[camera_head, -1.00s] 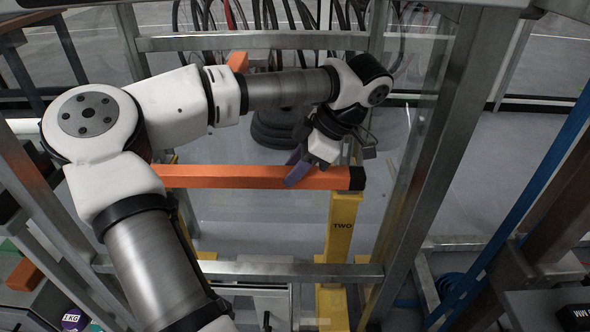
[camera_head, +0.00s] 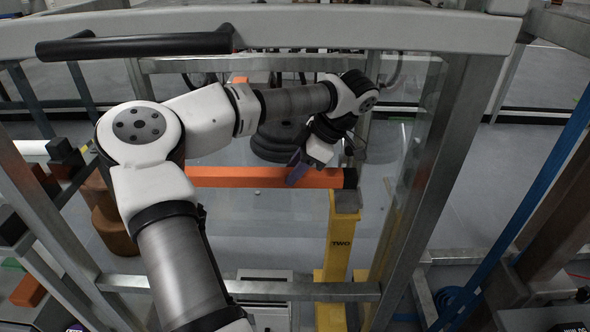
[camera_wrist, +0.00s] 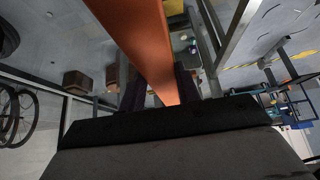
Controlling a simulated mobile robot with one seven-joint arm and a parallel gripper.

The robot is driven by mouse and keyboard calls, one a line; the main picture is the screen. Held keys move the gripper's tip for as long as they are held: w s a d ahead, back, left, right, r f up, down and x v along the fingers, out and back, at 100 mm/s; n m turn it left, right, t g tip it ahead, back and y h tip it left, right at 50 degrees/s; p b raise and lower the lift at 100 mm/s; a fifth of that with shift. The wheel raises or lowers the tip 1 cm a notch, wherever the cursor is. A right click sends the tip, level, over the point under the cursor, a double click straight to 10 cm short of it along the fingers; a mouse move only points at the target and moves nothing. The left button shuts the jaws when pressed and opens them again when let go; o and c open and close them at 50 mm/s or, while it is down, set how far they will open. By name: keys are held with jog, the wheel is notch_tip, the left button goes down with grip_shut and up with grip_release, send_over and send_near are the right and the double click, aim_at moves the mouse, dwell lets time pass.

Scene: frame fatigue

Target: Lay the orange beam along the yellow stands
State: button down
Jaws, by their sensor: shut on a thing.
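The orange beam (camera_head: 265,177) lies roughly level across the middle of the head view, with a black cap at its right end. My gripper (camera_head: 297,175) is shut on it near that end; in the wrist view the beam (camera_wrist: 145,45) runs away from between the dark fingers. A yellow stand (camera_head: 338,245) marked TWO stands upright below the beam's right end. Its top shows just in front of the cap; I cannot tell whether they touch. My arm covers the beam's left end, and no other yellow stand shows clearly in the head view.
A grey metal frame surrounds the area, with a right post (camera_head: 432,165), a lower crossbar (camera_head: 310,292) and a wide top bar (camera_head: 330,30). Black weight discs (camera_head: 278,142) lie behind the beam. Brown cylinders (camera_head: 112,232) stand at left.

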aim_at(314, 172)
jog(key=shift+f+b, duration=0.75)
jog(key=shift+f, duration=1.25)
jog(key=c, duration=1.1)
grip_release()
jog(key=shift+o, duration=0.9)
jog(key=shift+s+f, duration=0.1)
jog(key=p+v, duration=0.2)
jog(key=v, duration=0.5)
jog(key=shift+d+r, duration=0.15)
jog(key=shift+r, duration=0.2)
jog(key=shift+f, duration=0.1)
